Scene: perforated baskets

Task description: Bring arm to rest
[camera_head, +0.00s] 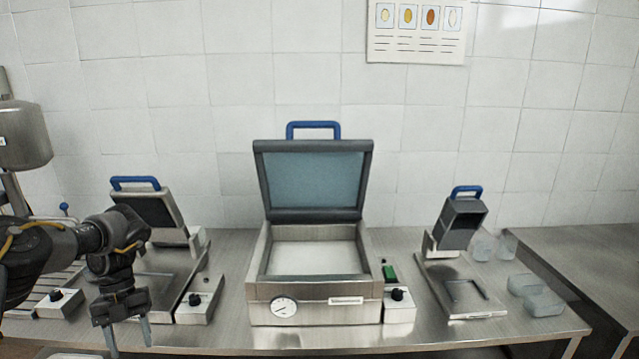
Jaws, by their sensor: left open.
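My left gripper (128,333) hangs at the lower left with its fingers pointing down. Its two fingers are apart with nothing between them. It is in front of the left machine's flat metal plate (172,268), near the table's front edge; I cannot tell whether it touches anything. My left arm (60,248) comes in from the left edge, bent down at the wrist. My right gripper is not in view.
A steel machine with a raised lid (313,182) and blue handle stands mid-table. A smaller press (463,222) stands right of it, near several translucent containers (545,303). A left press (150,210) is partly behind my arm. The front right table strip is bare.

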